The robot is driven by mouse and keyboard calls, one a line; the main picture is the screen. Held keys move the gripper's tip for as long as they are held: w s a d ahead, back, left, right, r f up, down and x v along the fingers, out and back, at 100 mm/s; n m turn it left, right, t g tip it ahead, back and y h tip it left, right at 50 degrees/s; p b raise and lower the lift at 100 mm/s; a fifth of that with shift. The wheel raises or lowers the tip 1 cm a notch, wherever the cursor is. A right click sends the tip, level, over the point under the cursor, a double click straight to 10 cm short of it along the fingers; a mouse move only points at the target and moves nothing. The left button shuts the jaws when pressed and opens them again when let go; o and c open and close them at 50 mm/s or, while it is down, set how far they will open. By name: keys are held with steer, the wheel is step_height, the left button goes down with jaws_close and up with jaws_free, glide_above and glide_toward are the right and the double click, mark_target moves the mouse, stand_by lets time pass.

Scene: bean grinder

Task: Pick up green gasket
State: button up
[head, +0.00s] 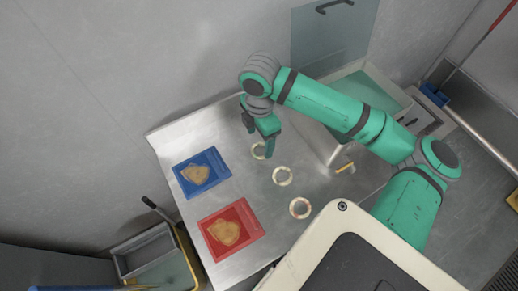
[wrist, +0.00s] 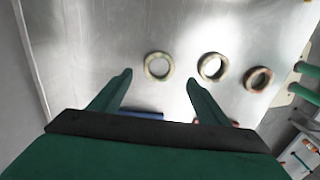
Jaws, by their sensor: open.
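The green gasket is a pale, green-tinged ring (wrist: 147,68) lying flat on the metal table in the wrist view. It also shows in the head view as a ring (head: 254,154), partly hidden by my gripper. My gripper (head: 260,139) is open and empty above the table, close to this ring. In the wrist view its two fingertips (wrist: 160,77) stand apart on either side of the ring, which appears in and just beyond the gap. I cannot tell the exact height of the fingers above it.
A cream ring (head: 282,184) and a reddish ring (head: 293,209) lie in line on the table (head: 240,262). A blue tray (head: 221,171) and a red tray (head: 254,232), each with a brown heap, stand to the left. A small yellow item (head: 345,168) lies right.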

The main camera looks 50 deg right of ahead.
mark_target(260, 152)
steer(key=shift+d+f, duration=0.2)
steer(key=shift+f, duration=2.55)
steer(key=c, duration=1.1)
